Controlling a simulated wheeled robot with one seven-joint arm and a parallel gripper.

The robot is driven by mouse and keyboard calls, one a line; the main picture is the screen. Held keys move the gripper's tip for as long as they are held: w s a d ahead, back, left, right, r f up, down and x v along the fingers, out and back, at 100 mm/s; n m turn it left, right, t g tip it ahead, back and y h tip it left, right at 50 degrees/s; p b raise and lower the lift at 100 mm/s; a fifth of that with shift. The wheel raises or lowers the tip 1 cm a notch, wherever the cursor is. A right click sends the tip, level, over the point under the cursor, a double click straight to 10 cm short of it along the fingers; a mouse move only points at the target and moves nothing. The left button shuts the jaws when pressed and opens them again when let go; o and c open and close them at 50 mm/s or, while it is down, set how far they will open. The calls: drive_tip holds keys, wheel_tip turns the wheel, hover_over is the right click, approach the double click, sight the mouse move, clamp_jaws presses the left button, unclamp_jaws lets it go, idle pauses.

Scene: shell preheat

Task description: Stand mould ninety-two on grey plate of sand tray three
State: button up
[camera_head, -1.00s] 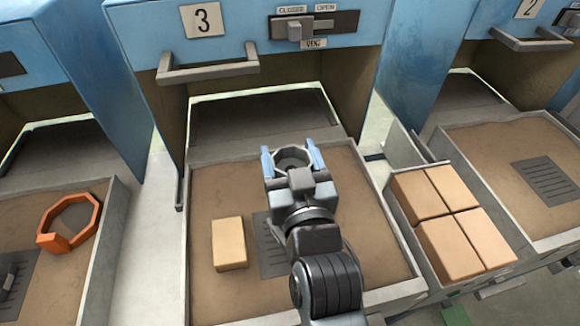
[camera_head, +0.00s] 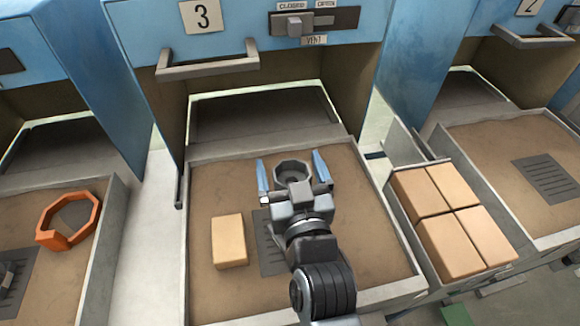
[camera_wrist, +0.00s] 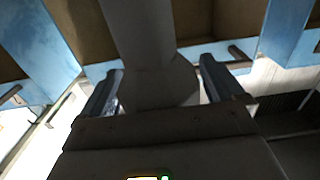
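A dark grey octagonal mould (camera_head: 293,168) with an open top is between the two blue fingers of my gripper (camera_head: 289,159). The fingers are spread wide, with a gap on each side of the mould. In the wrist view a dark shape (camera_wrist: 158,85), seemingly the mould, fills the space between the fingers. No number on it is legible. The slotted grey plate (camera_head: 268,252) lies in the sand of tray three (camera_head: 206,188), partly hidden by my arm. I cannot tell what is under the mould; its base is hidden.
A tan block (camera_head: 229,242) lies left of the plate. Several tan blocks fill a bin (camera_head: 399,230) to the right. An orange octagonal ring (camera_head: 69,222) is in the left tray. The blue front marked 3 (camera_head: 203,17) has a handle (camera_head: 208,66) above the tray's back.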

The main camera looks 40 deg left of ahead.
drive_tip(key=shift+r, duration=0.1)
drive_tip(key=shift+s+d, duration=0.1)
drive_tip(key=b+v, duration=0.1)
drive_tip(key=v, duration=1)
drive_tip(key=shift+s+d, duration=0.25)
drive_tip(key=shift+d, duration=0.05)
drive_tip(key=s+d+f+m+t+h, duration=0.1)
drive_tip(key=s+d+f+m+h, duration=0.1)
drive_tip(key=d, duration=0.6)
drive_tip(key=s+d+f+m+t+h, duration=0.1)
drive_tip(key=s+d+h, duration=0.15)
drive_tip(key=d, duration=0.45)
drive_tip(key=s+d+f+m+t+h, duration=0.1)
drive_tip(key=s+d+f+m+h, duration=0.1)
drive_tip(key=d, duration=0.6)
drive_tip(key=s+d+r+m+h, duration=0.2)
drive_tip(key=s+d+h, duration=0.1)
drive_tip(key=s+d, duration=0.2)
drive_tip(key=s+d+r+m+h, duration=0.3)
drive_tip(key=s+d, duration=0.3)
drive_tip(key=s, duration=0.3)
drive_tip(key=shift+s+d+r+h, duration=0.25)
drive_tip(key=shift+s+d+h, duration=0.15)
drive_tip(key=shift+h, duration=0.25)
